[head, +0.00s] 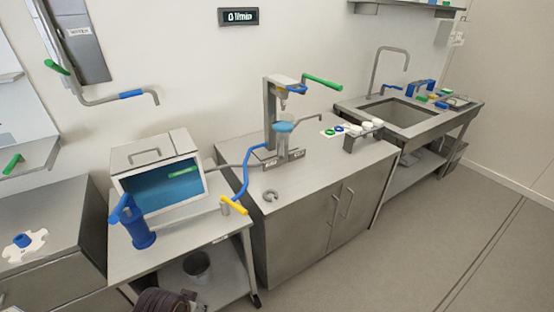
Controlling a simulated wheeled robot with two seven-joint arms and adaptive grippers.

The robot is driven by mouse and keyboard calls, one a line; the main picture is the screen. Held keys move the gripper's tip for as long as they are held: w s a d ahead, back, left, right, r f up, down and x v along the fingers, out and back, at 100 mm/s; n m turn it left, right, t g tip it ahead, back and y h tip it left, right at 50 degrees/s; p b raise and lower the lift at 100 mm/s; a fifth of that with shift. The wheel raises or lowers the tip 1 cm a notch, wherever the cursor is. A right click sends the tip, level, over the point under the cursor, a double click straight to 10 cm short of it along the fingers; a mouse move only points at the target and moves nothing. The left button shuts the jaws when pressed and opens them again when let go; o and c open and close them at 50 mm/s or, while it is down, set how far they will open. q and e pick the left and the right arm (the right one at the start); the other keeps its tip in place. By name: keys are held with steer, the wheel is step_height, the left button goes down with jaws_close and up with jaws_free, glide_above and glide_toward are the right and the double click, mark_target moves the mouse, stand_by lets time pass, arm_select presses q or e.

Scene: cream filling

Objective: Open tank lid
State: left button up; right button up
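A steel box-shaped tank (188,150) with a slanted blue front panel (165,192) stands on the small steel table at the left. Its flat top lid (165,142) carries a bar handle (145,155) and appears shut. Neither of my grippers can be made out in the head view. A dark ribbed shape (165,302) shows at the bottom edge, and I cannot tell what it is.
A blue cylindrical thing (138,232) stands before the tank. A yellow-handled valve (234,206) and blue hose (241,175) are at its right. A filling stand (270,115) rises from the middle cabinet. A sink (405,115) is at the right. Right floor is clear.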

arm_select(q)
step_height(320, 180, down, 31)
steer(key=s+a+g, duration=0.1)
steer(key=s+a, duration=0.1)
steer(key=s, duration=0.1)
steer(key=s+a+f, duration=0.3)
steer(key=s+f, duration=0.6)
steer(key=s, duration=0.1)
steer(key=s+a+f+g, duration=0.1)
steer(key=s+a+f, duration=0.2)
steer(key=s+f, duration=0.7)
steer(key=shift+s+m+y, duration=0.3)
steer(key=shift+s, duration=0.3)
